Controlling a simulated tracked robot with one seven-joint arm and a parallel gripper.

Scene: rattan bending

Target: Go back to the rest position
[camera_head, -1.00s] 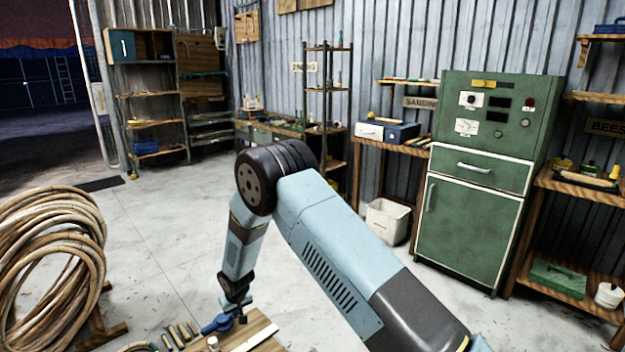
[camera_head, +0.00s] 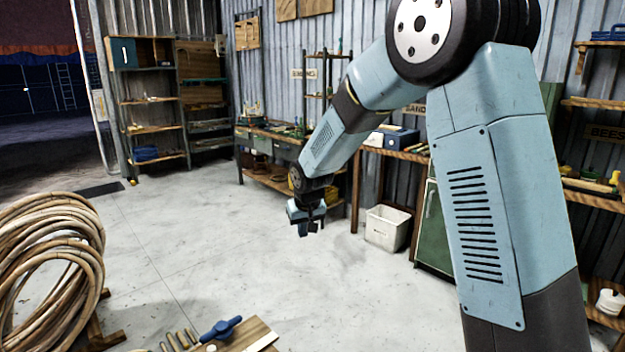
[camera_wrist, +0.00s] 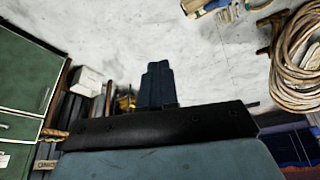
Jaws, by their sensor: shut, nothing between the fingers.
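My gripper (camera_head: 308,228) hangs from the raised, bent arm in the middle of the head view, well above the concrete floor and clear of everything. Its fingers (camera_wrist: 156,84) are together in the wrist view, with nothing between them. A blue clamp-like tool (camera_head: 221,328) lies on a wooden board (camera_head: 258,338) at the bottom of the head view, apart from the gripper. My upper arm covers much of the right side of the head view.
A big coil of rattan (camera_head: 50,270) stands at the left. A white bin (camera_head: 387,228) is on the floor at the back. A green cabinet (camera_head: 432,230) is mostly hidden by my arm. Shelves and a workbench (camera_head: 270,140) line the wall. The middle floor is free.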

